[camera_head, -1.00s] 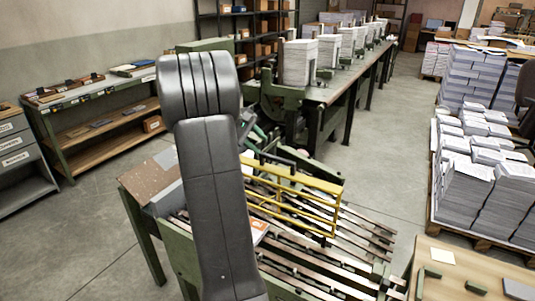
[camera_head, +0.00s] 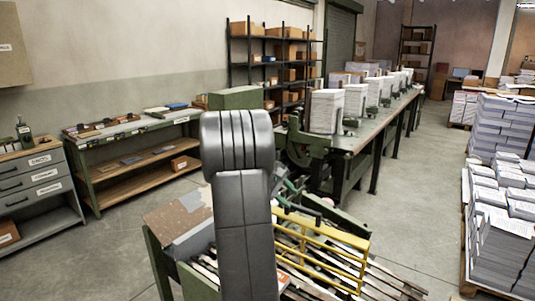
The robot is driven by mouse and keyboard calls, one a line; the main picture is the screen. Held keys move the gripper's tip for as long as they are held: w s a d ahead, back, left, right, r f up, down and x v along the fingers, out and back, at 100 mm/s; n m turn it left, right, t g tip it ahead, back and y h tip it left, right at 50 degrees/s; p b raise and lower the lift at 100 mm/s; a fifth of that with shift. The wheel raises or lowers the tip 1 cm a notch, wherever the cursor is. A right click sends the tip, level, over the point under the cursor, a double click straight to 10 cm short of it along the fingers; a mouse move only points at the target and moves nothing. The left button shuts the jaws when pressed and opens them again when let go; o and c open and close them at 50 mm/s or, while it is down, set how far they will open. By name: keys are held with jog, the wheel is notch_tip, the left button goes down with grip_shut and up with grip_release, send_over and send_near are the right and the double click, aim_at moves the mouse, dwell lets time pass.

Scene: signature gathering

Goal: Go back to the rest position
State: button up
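My dark grey arm rises in the middle of the head view, and its rounded joint stands in front of the green machine. My gripper does not show; only the arm's upper links are in view. Behind and below the arm stands a green slatted machine with a yellow guard frame (camera_head: 318,243). A long gathering table (camera_head: 372,130) with several stacks of white paper (camera_head: 327,111) runs away to the back right. The arm hides part of the machine.
A green workbench (camera_head: 128,130) with a lower wooden shelf stands at the left. A grey drawer cabinet (camera_head: 38,190) is at the far left. Pallets with paper piles (camera_head: 505,225) stand at the right. Open floor (camera_head: 415,195) lies between the table and the pallets.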

aim_at(301, 208)
jog(key=p+x, duration=0.1)
jog(key=x, duration=0.8)
jog(key=shift+s+a, duration=0.1)
